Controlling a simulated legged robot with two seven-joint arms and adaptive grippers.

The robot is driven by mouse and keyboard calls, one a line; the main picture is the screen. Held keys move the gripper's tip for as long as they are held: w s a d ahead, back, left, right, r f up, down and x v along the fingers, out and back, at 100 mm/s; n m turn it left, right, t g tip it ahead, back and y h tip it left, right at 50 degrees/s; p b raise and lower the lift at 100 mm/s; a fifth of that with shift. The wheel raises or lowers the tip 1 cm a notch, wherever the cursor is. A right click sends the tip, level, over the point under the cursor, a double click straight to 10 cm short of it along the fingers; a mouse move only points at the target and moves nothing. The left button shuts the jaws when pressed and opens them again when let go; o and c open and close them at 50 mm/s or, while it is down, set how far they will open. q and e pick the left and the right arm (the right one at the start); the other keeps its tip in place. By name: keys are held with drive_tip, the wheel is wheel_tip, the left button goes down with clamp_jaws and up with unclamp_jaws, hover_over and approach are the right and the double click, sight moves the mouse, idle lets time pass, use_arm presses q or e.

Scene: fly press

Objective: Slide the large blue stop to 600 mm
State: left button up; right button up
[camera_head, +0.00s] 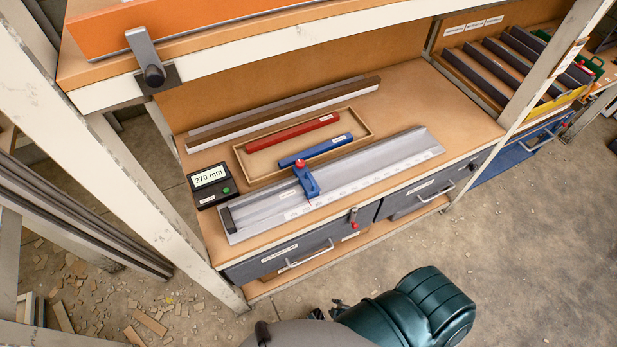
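The large blue stop (308,183) with a red knob on top sits on the grey metal rail (375,165), left of the rail's middle. A scale strip (345,190) runs along the rail's front; its numbers are too small to read. A display box (210,184) at the rail's left end reads 270 mm and has a green button. My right gripper (337,305) shows only as small dark parts at the bottom, in front of the bench and well apart from the stop. Most of it is hidden by my arm, so its opening is unclear. My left gripper is out of view.
A wooden tray (243,163) behind the rail holds a red bar (293,132) and a blue bar (316,150). A small red-tipped lever (353,218) sticks out at the bench's front edge. A shelf (240,50) overhangs the back, and pale posts (150,200) flank the bench.

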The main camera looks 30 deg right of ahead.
drive_tip(key=w+r+n+t, duration=0.3)
drive_tip(key=w+r+n, duration=0.2)
drive_tip(key=w+r, duration=0.25)
drive_tip(key=n+t+h, duration=0.1)
drive_tip(key=n+t, duration=0.8)
drive_tip(key=n, duration=1)
approach(312, 182)
drive_tip(key=w, duration=0.4)
drive_tip(key=w+p, duration=0.1)
drive_tip(key=w, duration=0.3)
drive_tip(key=w+f+p, duration=0.1)
drive_tip(key=w, duration=0.3)
drive_tip(key=shift+w+d, duration=0.3)
drive_tip(key=shift+d, duration=0.1)
drive_tip(key=shift+c, duration=0.2)
clamp_jaws()
